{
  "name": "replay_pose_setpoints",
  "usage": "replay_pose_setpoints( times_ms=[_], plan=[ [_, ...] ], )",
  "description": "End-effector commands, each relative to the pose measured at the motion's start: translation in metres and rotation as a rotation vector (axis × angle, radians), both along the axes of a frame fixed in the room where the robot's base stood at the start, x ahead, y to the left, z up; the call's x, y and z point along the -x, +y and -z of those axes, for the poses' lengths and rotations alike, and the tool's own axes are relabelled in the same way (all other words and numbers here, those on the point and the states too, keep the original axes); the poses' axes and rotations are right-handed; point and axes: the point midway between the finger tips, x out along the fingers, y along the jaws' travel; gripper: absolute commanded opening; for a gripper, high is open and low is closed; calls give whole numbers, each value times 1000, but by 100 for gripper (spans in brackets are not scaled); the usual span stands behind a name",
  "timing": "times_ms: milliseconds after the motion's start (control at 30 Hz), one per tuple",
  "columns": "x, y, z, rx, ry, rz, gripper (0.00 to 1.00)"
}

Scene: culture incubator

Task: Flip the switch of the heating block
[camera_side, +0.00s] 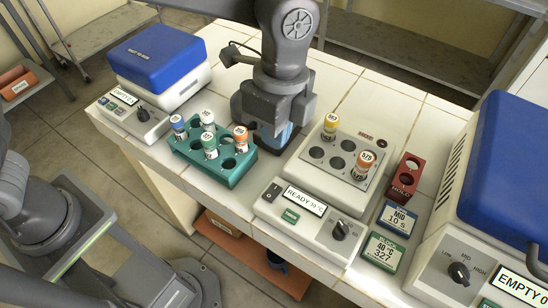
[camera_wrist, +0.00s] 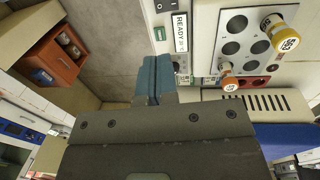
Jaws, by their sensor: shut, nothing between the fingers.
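The heating block (camera_side: 284,229) is a white box with a grey well plate and a "READY" display. Its black rocker switch (camera_side: 272,191) is at the left end of the front panel, beside the display and above a green label. In the wrist view the block (camera_wrist: 206,15) is at the upper right and the switch (camera_wrist: 165,5) is at the top edge. My gripper (camera_side: 275,140) points down between the teal rack and the block, its blue fingers partly hidden. In the wrist view its fingers (camera_wrist: 152,75) are together and empty, apart from the switch in the picture.
A teal rack (camera_side: 228,178) with several capped tubes stands left of the block. Yellow-capped (camera_side: 331,122) and orange-capped (camera_side: 363,161) tubes stand in the block. A red rack (camera_side: 404,180) is to its right. Blue-lidded devices stand at far left (camera_side: 156,55) and right (camera_side: 510,150).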

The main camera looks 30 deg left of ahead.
Motion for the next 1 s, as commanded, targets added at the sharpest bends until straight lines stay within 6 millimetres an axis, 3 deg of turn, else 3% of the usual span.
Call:
replay_pose_setpoints(
  times_ms=[200, 367, 800, 1000],
  plan=[
    [0, 0, 3, -1, 1, -1, 0],
    [2, 0, 19, -3, 4, 0, 0],
    [14, 0, 106, -3, 5, -1, 0],
    [16, 0, 131, -2, 2, 0, 0]
  ],
)
